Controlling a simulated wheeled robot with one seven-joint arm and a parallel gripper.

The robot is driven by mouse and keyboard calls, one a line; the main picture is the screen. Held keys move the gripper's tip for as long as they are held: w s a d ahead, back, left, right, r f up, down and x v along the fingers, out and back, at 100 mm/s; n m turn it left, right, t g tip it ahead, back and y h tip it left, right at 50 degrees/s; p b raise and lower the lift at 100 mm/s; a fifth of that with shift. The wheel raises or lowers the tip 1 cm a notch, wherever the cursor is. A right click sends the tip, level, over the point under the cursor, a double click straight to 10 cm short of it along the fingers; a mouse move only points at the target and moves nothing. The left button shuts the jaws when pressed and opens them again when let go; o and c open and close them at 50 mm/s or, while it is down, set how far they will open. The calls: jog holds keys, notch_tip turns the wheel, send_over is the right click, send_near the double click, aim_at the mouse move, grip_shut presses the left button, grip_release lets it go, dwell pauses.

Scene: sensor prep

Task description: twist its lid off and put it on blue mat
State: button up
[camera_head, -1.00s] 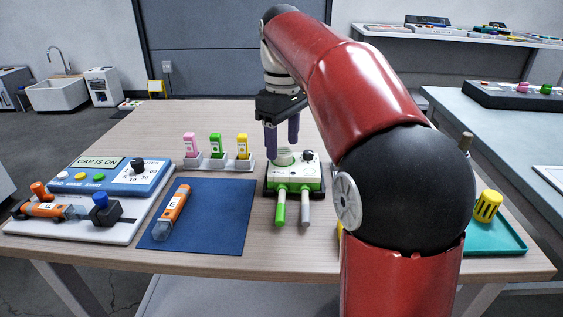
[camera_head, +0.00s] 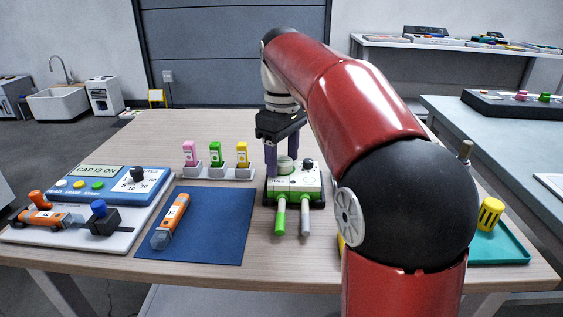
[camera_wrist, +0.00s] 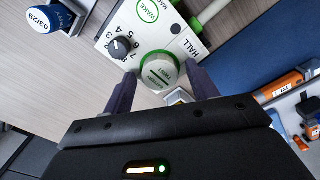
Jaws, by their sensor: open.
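The white and green device (camera_head: 291,185) stands on a dark base at the table's middle. Its round lid (camera_head: 285,163) has a pale top with lettering and a green rim in the wrist view (camera_wrist: 158,72). My gripper (camera_head: 282,160) points down over the device. In the wrist view, its two purple fingers (camera_wrist: 160,84) are apart on either side of the lid, with a gap visible; contact cannot be told. The blue mat (camera_head: 222,235) lies left of the device, with an orange sensor (camera_head: 171,218) on its left part. The mat's right side is bare.
A blue panel (camera_head: 113,185) and a white tray (camera_head: 75,234) sit at left. A yellow cylinder (camera_head: 490,214) stands on a teal tray (camera_head: 510,248) at right. A blue cylinder (camera_wrist: 50,18) shows in the wrist view.

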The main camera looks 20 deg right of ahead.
jog(key=shift+c, duration=0.2)
jog(key=c, duration=0.6)
jog(key=shift+c, duration=0.2)
jog(key=n+p, duration=0.1)
jog(key=n, duration=0.2)
jog(key=shift+r+n+p, duration=0.1)
jog(key=shift+n+p, duration=0.2)
jog(key=n+p, duration=0.1)
jog(key=n, duration=0.3)
jog(key=shift+n+p, duration=0.3)
jog(key=shift+n, duration=1.3)
jog(key=n, duration=0.5)
